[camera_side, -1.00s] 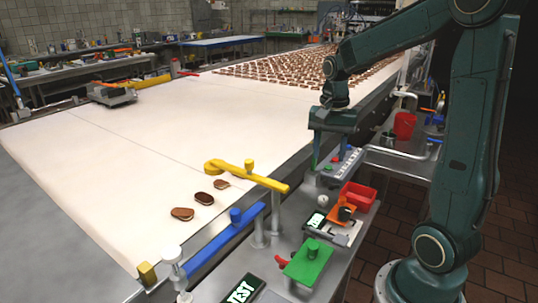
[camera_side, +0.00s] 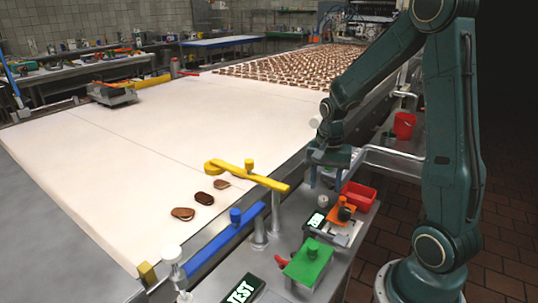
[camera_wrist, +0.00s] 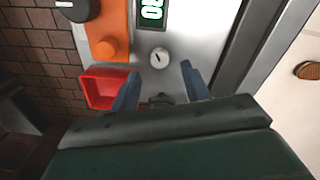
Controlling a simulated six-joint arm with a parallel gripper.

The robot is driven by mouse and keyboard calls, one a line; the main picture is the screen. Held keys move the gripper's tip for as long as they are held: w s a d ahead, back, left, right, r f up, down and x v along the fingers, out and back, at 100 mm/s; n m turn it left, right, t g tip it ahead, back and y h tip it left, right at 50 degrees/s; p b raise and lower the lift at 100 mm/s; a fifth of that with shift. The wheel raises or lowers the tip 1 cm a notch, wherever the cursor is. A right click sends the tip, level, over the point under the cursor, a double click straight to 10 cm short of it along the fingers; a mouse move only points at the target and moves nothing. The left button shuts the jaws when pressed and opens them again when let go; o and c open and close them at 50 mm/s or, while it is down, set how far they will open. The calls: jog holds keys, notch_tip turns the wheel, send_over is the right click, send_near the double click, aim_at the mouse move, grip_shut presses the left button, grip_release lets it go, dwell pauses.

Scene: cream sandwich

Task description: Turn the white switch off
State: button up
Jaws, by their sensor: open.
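A round white dial with a dark pointer mark (camera_wrist: 159,59) sits on the metal panel (camera_wrist: 190,45) in the wrist view, just beyond my fingertips. I cannot tell for sure whether it is the white switch. My gripper (camera_wrist: 157,82) is open, with its two blue fingers apart and nothing held between them. A small dark piece (camera_wrist: 161,101) shows between the fingers, partly hidden by the gripper body. In the side view my gripper (camera_side: 326,182) points down over the bench, near the red bin. It hides the grey control panel behind it.
A lit display (camera_wrist: 153,12) is beside the dial. The yellow bar (camera_side: 245,175), blue bar (camera_side: 225,240) and green box (camera_side: 308,262) are nearer the camera.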

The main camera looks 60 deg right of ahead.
aim_at(323, 197)
jog(key=shift+f, duration=2.15)
jog(key=c, duration=1)
jog(key=shift+n, duration=0.4)
jog(key=n, duration=1.1)
